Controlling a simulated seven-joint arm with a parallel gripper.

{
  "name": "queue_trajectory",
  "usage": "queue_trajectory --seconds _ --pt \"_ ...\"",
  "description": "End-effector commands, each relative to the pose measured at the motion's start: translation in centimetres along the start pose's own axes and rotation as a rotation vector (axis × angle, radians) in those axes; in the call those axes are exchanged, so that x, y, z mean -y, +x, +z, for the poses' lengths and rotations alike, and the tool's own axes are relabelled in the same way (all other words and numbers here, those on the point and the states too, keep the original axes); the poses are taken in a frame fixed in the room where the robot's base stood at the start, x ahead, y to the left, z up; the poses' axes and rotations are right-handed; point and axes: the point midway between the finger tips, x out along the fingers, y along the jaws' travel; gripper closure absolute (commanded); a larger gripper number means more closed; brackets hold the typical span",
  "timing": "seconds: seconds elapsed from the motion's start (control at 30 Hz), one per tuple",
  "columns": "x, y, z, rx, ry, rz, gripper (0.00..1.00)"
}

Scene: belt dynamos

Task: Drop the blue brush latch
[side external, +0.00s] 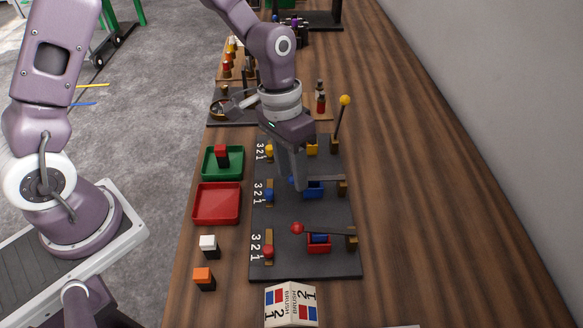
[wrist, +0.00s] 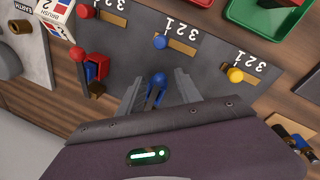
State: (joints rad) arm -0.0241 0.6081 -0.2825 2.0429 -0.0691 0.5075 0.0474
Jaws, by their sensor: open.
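The blue brush latch is a dark lever with a blue ball end (wrist: 158,79). In the side view its blue ball (side external: 291,180) shows beside my fingers, and the lever appears to lie low towards its bracket (side external: 343,187), over the blue holder (side external: 314,191). My gripper (wrist: 158,90) is open and points down, with the blue ball between its fingers in the wrist view. In the side view my gripper (side external: 297,187) stands over the dark board (side external: 285,215) and partly hides the lever. Whether a finger touches the latch I cannot tell.
The red latch (side external: 297,228) lies lowered; the yellow latch (side external: 345,100) stands upright. Numbered sliders with a blue knob (wrist: 160,42) and a yellow knob (wrist: 235,75) line the board. A green tray (side external: 206,174), red tray (side external: 198,218) and brush card (side external: 291,304) are nearby. The table's right side is clear.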

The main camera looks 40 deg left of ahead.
Motion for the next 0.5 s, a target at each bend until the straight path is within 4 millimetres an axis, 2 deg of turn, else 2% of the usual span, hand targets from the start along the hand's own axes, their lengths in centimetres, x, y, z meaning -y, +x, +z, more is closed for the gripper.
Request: queue_trajectory --seconds 0.07,0.2,0.27,0.5 --pt "0.01 -0.02 0.01 0.0 0.0 0.0 0.63" --pt "0.03 -0.03 0.01 0.0 0.0 0.0 0.9" --pt "0.06 -0.04 0.0 0.0 -0.001 -0.001 1.0" --pt "0.16 -0.05 -0.03 -0.001 -0.003 -0.002 1.0"
